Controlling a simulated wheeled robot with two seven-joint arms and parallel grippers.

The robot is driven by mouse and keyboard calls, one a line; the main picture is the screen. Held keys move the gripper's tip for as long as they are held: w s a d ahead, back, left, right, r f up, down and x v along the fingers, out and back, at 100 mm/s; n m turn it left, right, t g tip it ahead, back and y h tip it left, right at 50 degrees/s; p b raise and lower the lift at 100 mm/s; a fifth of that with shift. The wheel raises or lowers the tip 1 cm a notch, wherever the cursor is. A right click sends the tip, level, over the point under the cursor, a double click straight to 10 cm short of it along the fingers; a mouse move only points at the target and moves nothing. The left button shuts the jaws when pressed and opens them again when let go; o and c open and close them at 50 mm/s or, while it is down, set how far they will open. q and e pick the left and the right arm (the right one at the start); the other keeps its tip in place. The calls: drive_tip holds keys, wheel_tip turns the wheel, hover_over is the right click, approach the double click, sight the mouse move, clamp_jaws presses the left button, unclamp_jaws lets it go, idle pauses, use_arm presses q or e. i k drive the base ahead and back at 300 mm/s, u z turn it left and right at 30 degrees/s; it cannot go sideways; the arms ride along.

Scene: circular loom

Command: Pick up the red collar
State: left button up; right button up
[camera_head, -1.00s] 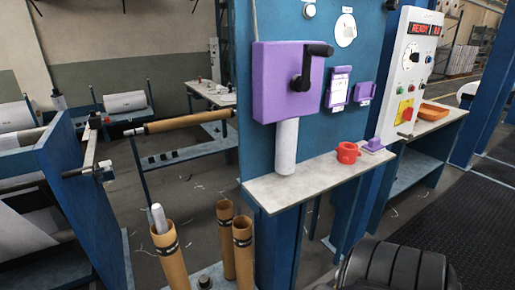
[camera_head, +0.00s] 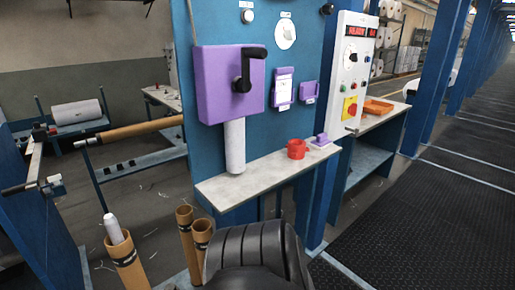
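The red collar (camera_head: 297,149) is a short ring standing on the narrow grey shelf (camera_head: 236,190) fixed to the blue panel. It sits near the shelf's right part, next to a small purple block (camera_head: 320,140). Nothing touches it from my side. A black ribbed part, seemingly of my own arm, shows at the bottom centre, in front of and below the shelf. Neither of my grippers' fingers shows in this view.
A purple box with a black crank (camera_head: 217,85) hangs above the shelf, with a white cylinder (camera_head: 235,146) below it. Brown tubes (camera_head: 126,262) stand at the lower left. A white control panel (camera_head: 352,75) and an orange tray (camera_head: 378,106) are at right. Dark floor matting lies clear at right.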

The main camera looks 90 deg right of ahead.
sight(297, 148)
drive_tip(key=u, duration=0.05)
drive_tip(key=k, duration=0.8)
drive_tip(key=z, duration=1.55)
